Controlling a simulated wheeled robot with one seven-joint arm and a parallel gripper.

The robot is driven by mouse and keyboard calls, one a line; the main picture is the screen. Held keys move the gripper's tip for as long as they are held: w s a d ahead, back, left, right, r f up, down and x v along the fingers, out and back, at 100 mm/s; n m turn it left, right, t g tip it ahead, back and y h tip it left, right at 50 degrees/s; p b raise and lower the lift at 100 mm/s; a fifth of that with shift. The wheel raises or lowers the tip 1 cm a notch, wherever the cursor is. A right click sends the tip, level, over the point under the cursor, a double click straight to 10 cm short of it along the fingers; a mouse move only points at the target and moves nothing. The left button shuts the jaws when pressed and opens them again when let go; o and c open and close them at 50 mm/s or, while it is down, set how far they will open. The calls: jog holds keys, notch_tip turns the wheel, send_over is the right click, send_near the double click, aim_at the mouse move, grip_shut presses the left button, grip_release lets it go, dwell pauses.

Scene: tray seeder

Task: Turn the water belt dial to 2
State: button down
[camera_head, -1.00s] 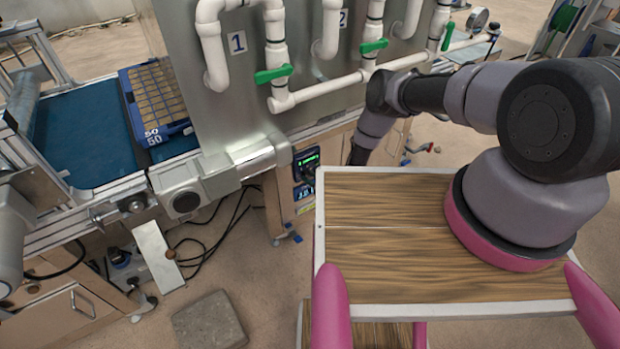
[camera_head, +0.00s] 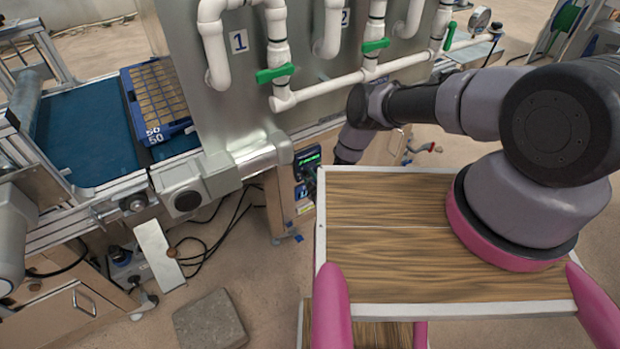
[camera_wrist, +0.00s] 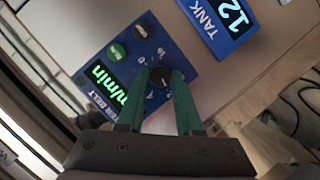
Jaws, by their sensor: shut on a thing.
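The water belt control box (camera_wrist: 84,77) is a blue panel with a lit green "m/min" display; its label shows only in part, ending in "ER BELT". My gripper (camera_wrist: 163,76) has green fingers closed on both sides of this dial. In the head view, the box (camera_head: 307,157) is on the machine frame below the grey panel. There my fingers are mostly hidden behind my wrist and the wooden top.
A green button (camera_wrist: 117,52) and a black knob (camera_wrist: 143,26) are on the same box. A blue "TANK" display (camera_wrist: 221,25) reading 12 is close by. White pipes with green valves (camera_head: 275,73) run above. A seed tray (camera_head: 156,100) sits on the blue belt (camera_head: 85,135).

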jog(key=shift+a, duration=0.1)
dwell(0.4)
jog(key=c, duration=0.6)
grip_release()
jog(key=v, duration=1.1)
jog(key=shift+f, duration=0.1)
jog(key=shift+w, duration=0.15)
